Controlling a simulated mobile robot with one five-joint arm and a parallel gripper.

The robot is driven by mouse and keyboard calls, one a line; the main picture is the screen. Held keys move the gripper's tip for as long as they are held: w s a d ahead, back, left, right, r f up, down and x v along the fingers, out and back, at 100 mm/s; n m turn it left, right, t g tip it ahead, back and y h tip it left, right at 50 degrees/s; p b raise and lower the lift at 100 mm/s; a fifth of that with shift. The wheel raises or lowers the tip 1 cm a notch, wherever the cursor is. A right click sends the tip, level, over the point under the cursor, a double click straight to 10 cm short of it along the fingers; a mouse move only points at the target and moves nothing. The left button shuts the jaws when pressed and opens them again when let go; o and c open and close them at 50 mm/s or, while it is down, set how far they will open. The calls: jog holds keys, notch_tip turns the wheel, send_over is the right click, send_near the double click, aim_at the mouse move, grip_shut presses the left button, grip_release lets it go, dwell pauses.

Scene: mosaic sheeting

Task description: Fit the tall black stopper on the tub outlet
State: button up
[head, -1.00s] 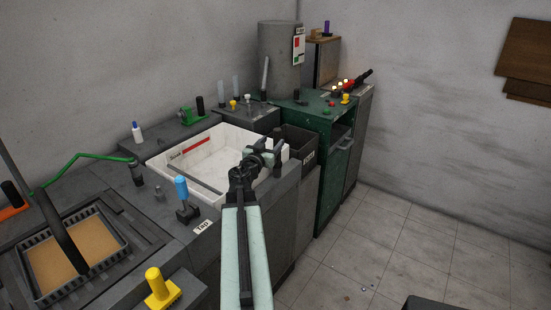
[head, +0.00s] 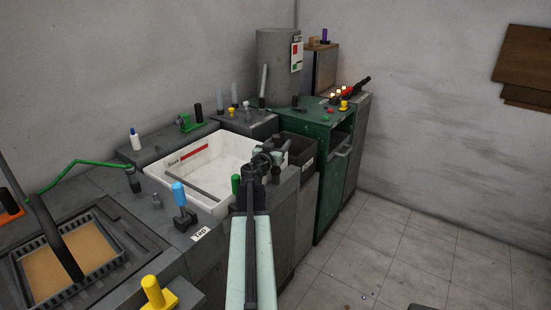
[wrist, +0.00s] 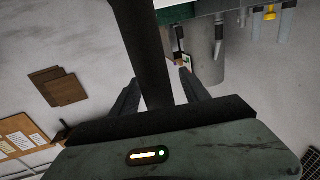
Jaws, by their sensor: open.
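The tub (head: 160,183) is a white basin with a red label on its far inner wall. Its outlet cannot be made out; my arm covers part of its right side. My gripper (head: 262,157) is open above the tub's right front edge.
A blue-handled tap lever (head: 180,195) stands on the front ledge, with a green-topped peg (head: 236,183) close to my arm. A dark bin (head: 299,149) and green cabinet (head: 330,195) stand to the right. The tiled floor (head: 400,250) is mostly clear.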

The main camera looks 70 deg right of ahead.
grip_shut()
jog(key=shift+r, duration=0.1)
